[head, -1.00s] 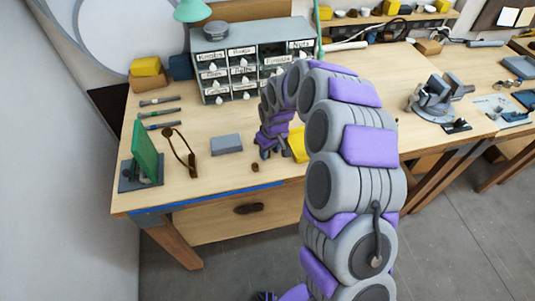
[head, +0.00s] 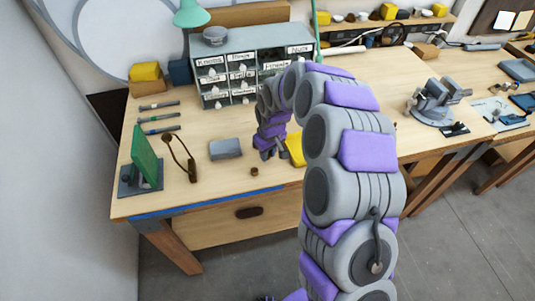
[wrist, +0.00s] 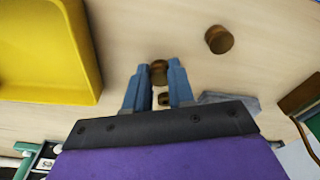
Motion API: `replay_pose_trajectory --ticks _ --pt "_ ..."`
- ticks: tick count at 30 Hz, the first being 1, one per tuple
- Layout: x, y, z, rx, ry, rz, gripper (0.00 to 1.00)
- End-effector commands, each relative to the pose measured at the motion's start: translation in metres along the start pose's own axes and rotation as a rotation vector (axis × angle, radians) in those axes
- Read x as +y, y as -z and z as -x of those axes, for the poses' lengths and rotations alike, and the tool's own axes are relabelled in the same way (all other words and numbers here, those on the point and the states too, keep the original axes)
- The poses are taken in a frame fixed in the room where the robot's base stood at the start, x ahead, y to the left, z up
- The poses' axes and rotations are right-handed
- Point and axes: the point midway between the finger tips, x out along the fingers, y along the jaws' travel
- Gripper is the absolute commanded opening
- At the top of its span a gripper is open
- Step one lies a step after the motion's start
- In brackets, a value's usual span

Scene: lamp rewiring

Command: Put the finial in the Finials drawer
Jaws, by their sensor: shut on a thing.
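My gripper (wrist: 159,76) is shut on a small brass finial (wrist: 158,70), which shows between its blue fingertips in the wrist view. In the head view my gripper (head: 268,154) is low over the front of the workbench, left of a yellow tray. Whether the held piece still touches the bench is hard to tell. The grey drawer cabinet (head: 242,52) stands at the back of the bench with labelled drawers. A label in its right part seems to read Finials (head: 276,64); my arm partly covers the drawers there.
Another small round brass piece (wrist: 219,39) lies on the bench (head: 215,180) near my gripper. The yellow tray (wrist: 45,45) is close by. A vise (head: 432,103) is right.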

Motion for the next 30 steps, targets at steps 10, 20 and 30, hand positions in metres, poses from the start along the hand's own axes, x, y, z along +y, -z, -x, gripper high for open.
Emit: replay_pose_trajectory --ticks 10,20,30 --pt "-0.011 -0.011 0.025 -0.003 0.002 0.003 0.00" --pt "-0.048 -0.055 0.038 0.000 0.000 0.004 0.00" --pt "-0.089 -0.099 0.048 0.003 -0.001 0.002 0.00"
